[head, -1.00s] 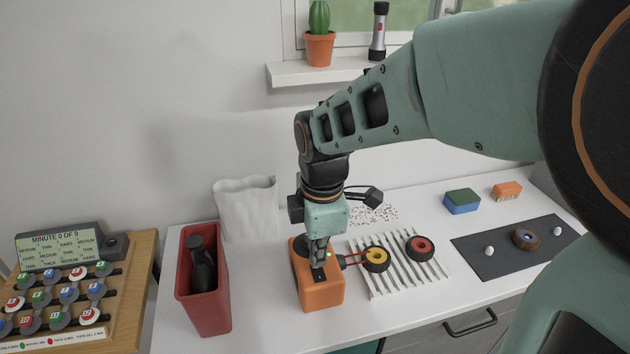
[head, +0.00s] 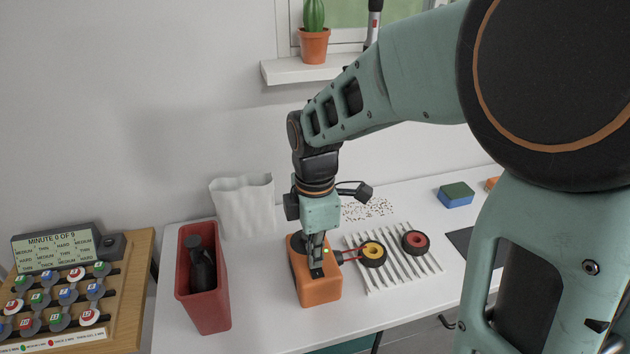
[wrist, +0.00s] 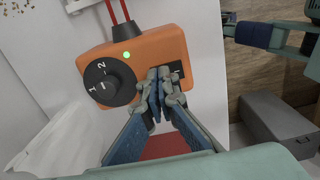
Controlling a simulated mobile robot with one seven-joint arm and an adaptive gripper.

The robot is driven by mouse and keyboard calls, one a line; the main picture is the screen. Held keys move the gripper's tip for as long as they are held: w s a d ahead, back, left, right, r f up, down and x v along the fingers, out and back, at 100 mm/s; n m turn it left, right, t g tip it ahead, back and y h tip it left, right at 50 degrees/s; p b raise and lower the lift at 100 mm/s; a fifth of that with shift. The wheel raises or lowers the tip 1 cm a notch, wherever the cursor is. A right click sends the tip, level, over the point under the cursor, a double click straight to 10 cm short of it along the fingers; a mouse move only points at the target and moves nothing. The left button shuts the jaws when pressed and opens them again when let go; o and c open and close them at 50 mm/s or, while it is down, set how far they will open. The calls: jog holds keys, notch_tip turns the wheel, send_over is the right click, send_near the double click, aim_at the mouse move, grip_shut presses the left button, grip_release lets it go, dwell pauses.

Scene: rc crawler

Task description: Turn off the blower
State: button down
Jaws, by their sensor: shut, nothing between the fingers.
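The blower is an orange box (head: 318,290) on the white table, with a nozzle and red prongs pointing at a yellow-hubbed wheel (head: 373,254). In the wrist view the blower (wrist: 150,48) shows a black dial (wrist: 110,82) marked 1 and 2, a lit green light (wrist: 126,55) and a black rocker switch (wrist: 176,70). My gripper (wrist: 160,76) is shut and empty, its fingertips at the near edge of the switch and partly covering it. In the head view my gripper (head: 317,264) points down onto the box top. I cannot tell whether the fingertips touch the switch.
A red bin (head: 205,310) with a black bottle stands left of the blower. A white ribbed rack (head: 400,278) holds the yellow-hubbed wheel and a red-hubbed wheel (head: 415,243). A white bag (head: 243,205) stands behind. A wooden board with a display (head: 58,250) is far left.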

jog(key=shift+r+g+p, duration=0.1)
jog(key=shift+g+p, duration=0.2)
jog(key=shift+p, duration=0.05)
jog(key=shift+w+f+b, duration=0.1)
jog(key=shift+f+b, duration=0.1)
jog(key=shift+b, duration=0.15)
jog(key=shift+s+d+r, duration=0.15)
jog(key=shift+s+d, duration=0.05)
jog(key=shift+s, duration=0.65)
